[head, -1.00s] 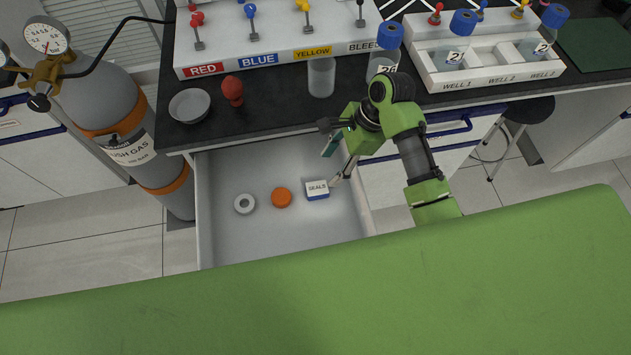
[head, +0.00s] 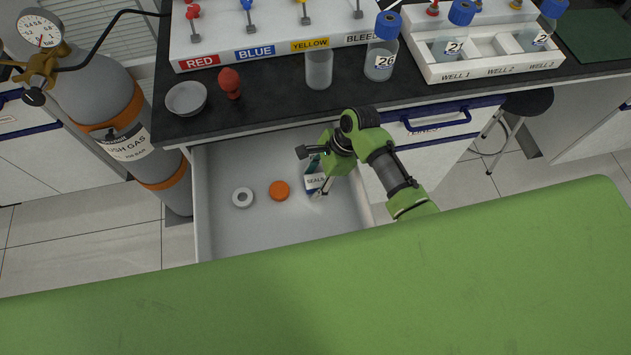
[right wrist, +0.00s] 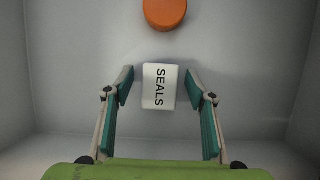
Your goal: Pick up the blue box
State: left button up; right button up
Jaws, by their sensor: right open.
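The small box (head: 315,182) has a white top marked SEALS and a blue side, and lies in the open drawer. In the right wrist view the box (right wrist: 160,86) sits between and slightly beyond the fingertips, with gaps on both sides. My right gripper (head: 316,178) reaches down into the drawer over the box and partly hides it. In the right wrist view the right gripper (right wrist: 160,84) is open, its teal finger pads apart and empty. My left gripper is not in view.
The drawer (head: 255,240) also holds an orange disc (head: 279,190) and a white ring (head: 242,197) left of the box. The black counter (head: 270,105) overhangs the drawer's back, with a bowl (head: 187,98), a red bulb (head: 230,82) and bottles on it.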

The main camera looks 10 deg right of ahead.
jog(key=c, duration=1.2)
jog(key=shift+r, duration=0.15)
